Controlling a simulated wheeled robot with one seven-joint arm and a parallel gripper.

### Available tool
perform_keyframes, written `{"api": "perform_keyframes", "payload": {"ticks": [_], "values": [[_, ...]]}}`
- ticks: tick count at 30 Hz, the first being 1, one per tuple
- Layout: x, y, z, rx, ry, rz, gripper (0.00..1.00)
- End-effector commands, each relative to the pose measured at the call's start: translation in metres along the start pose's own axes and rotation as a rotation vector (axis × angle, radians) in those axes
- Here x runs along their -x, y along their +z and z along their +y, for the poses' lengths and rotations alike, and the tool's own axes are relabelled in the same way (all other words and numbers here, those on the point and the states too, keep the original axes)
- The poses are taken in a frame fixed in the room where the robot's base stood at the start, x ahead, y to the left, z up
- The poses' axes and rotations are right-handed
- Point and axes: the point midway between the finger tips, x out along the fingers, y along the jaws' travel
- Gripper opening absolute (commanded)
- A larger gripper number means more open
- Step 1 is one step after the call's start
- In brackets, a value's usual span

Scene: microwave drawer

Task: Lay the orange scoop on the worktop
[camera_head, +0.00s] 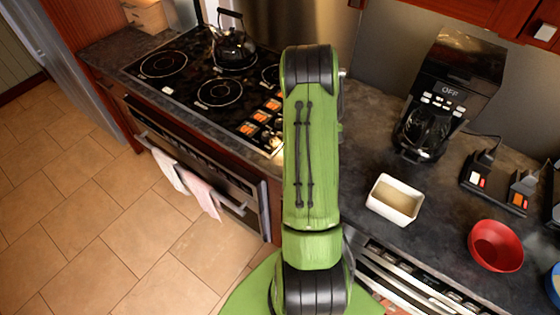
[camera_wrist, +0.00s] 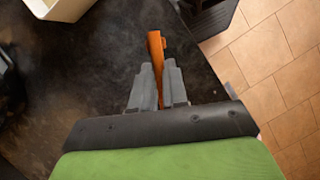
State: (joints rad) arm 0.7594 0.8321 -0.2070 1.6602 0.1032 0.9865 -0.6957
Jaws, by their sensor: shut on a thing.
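In the wrist view my gripper (camera_wrist: 158,72) is shut on the orange scoop (camera_wrist: 156,45). An orange end sticks out past the fingertips, and a thin orange strip shows between the fingers. The rest of the scoop is hidden by the gripper. The dark worktop (camera_wrist: 95,65) lies below and around the scoop; I cannot tell whether the scoop touches it. In the head view the worktop (camera_head: 425,228) runs along the right side. My arm hides the gripper and scoop there.
A white dish (camera_head: 395,200) stands on the worktop, with a red bowl (camera_head: 495,246) to its right. A coffee maker (camera_head: 447,95) and a dark switch unit (camera_head: 494,186) stand behind. The stove (camera_head: 205,85) with a kettle (camera_head: 232,45) is at left. Tiled floor (camera_wrist: 270,65) lies beyond the edge.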

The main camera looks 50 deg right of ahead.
Motion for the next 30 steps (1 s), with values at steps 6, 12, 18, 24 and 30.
{"api": "perform_keyframes", "payload": {"ticks": [6,12,18,24,30], "values": [[0.001,0.041,0.037,-0.031,-0.009,0.006,0.0],[0.0,0.043,0.039,-0.031,-0.009,0.005,0.0],[-0.001,0.044,0.038,-0.031,-0.009,0.005,0.0],[-0.015,0.038,0.039,-0.031,-0.01,0.005,0.0],[-0.037,0.029,0.039,-0.031,-0.009,0.004,0.0]]}}
